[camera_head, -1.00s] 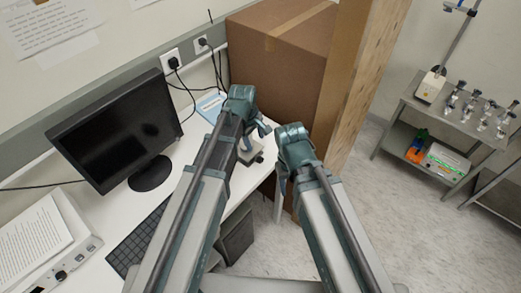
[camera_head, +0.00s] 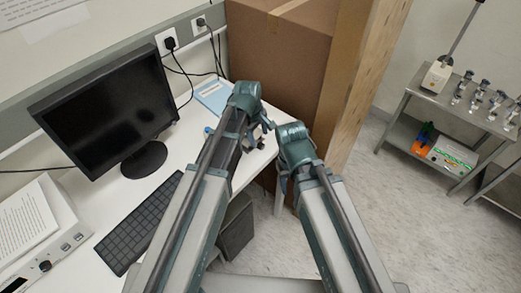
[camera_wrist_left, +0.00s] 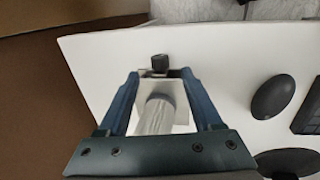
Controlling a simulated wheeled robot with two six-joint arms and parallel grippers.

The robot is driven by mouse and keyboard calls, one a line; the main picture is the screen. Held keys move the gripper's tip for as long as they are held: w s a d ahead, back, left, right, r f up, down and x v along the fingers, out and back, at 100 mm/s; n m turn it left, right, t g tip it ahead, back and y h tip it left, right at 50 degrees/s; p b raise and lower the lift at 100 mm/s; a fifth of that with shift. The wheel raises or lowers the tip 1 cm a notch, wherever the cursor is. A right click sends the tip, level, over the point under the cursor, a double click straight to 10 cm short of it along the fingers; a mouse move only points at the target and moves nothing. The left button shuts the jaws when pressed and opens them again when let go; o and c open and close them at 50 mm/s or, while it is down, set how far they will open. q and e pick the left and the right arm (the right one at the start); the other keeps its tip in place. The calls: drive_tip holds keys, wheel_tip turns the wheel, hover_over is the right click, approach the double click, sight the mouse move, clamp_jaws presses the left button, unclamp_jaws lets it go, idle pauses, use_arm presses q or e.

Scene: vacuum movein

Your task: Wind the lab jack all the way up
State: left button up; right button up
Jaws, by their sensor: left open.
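In the left wrist view a metal plate with a small black knob (camera_wrist_left: 160,62), seemingly the lab jack, lies on the white desk beyond and between my fingertips. A ribbed grey cylinder (camera_wrist_left: 158,115) stands between the fingers, nearer the palm; I cannot tell if it belongs to the jack. My left gripper (camera_wrist_left: 160,79) is open, its two blue fingers either side and apart from the knob. In the head view my left gripper (camera_head: 262,125) is over the desk corner and hides most of the jack. My right gripper (camera_head: 292,142) is beside it, past the desk edge; its fingers are not clear.
A monitor (camera_head: 105,110), a keyboard (camera_head: 140,222) and a blue folder (camera_head: 213,97) are on the desk (camera_head: 190,150). A big cardboard box (camera_head: 275,60) stands behind my grippers, with a wooden post (camera_head: 362,80) beside it. A cart (camera_head: 415,110) is at right; floor between is clear.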

sight(261, 144)
use_arm(q)
drive_tip(key=f+b, duration=0.1)
drive_tip(key=f, duration=0.1)
drive_tip(key=f+b, duration=0.1)
drive_tip(key=b, duration=0.1)
drive_tip(key=w+f+b, duration=0.1)
drive_tip(key=f, duration=0.1)
drive_tip(key=shift+d+f+b, duration=0.3)
drive_tip(key=shift+f, duration=0.05)
clamp_jaws()
